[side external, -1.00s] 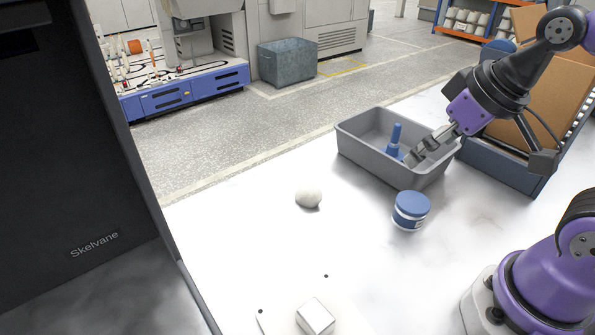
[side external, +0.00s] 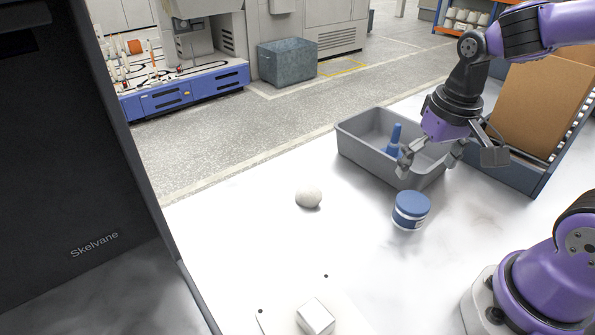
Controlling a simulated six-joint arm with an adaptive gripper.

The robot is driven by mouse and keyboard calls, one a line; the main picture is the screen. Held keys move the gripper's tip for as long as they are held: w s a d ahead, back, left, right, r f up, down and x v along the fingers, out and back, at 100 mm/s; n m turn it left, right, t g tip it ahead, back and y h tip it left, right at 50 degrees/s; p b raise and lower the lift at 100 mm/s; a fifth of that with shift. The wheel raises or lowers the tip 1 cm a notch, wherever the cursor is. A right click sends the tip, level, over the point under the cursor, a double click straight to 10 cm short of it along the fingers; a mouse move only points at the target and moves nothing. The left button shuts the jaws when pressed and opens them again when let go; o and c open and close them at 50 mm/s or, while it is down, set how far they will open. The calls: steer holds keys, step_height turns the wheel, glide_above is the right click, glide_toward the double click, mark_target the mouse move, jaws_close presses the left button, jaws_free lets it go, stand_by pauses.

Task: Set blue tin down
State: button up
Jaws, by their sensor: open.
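The blue tin (side external: 411,211) stands upright on the white marbled table, with a blue lid and a pale band around its side. It is in front of the grey tray and nothing holds it. My gripper (side external: 428,168) is open and points down above the tray's right part, up and behind the tin. Its two fingers are spread apart with nothing seen between them. It is clear of the tin.
The grey tray (side external: 366,167) holds a blue bottle-like object (side external: 394,139). A whitish round lump (side external: 308,197) lies left of the tin. A white block (side external: 315,317) is at the front. A cardboard box (side external: 545,100) stands at right. A dark Skelvane cabinet (side external: 60,150) fills the left.

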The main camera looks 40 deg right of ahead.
mark_target(414, 201)
steer(key=f, duration=0.9)
steer(key=shift+w+d+f, duration=0.35)
steer(key=shift+d+f, duration=0.05)
steer(key=c, duration=1.4)
